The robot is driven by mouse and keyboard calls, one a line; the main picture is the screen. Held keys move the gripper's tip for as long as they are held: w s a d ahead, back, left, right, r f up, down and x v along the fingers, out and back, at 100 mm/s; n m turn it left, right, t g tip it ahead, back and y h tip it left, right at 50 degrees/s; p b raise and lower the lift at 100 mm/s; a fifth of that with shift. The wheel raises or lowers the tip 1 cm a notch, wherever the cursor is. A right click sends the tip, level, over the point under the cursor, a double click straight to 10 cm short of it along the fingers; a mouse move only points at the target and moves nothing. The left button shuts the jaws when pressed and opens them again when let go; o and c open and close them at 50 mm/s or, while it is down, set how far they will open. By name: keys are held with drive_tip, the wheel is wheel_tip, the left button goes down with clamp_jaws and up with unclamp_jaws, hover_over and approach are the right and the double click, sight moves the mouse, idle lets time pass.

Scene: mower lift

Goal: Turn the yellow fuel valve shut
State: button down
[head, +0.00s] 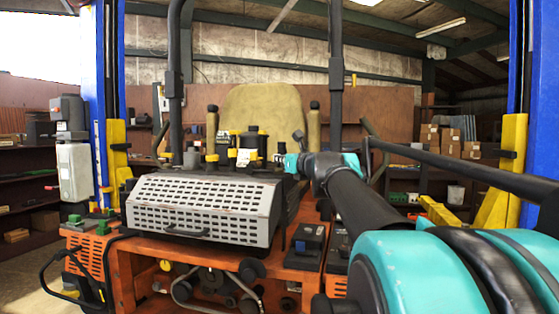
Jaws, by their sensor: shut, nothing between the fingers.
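The mower (130,275) is an orange machine with a perforated light-grey cover (200,207) at its front. Several small yellow parts sit among black caps and fittings behind the cover, and one yellow knob (166,265) is low on the orange frame. I cannot tell which yellow part is the fuel valve or how it is turned. My teal and black arm reaches in from the lower right. My gripper (281,159) is at its far end, small and partly hidden, near the right end of the row of fittings. It is shut and empty; I cannot tell whether it touches anything.
Blue lift posts (92,100) with yellow brackets stand on both sides. Black upright bars (336,80) and a tan seat (262,110) rise behind the fittings. A long black bar crosses at right above my arm. Shelves with boxes (440,138) line the back.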

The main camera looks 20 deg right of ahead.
drive_tip(key=shift+a+m+t+h, duration=0.3)
drive_tip(key=shift+m+h, duration=0.5)
drive_tip(key=shift+h, duration=0.5)
drive_tip(key=shift+w+a, duration=0.25)
drive_tip(key=shift+a, duration=0.15)
idle(1.1)
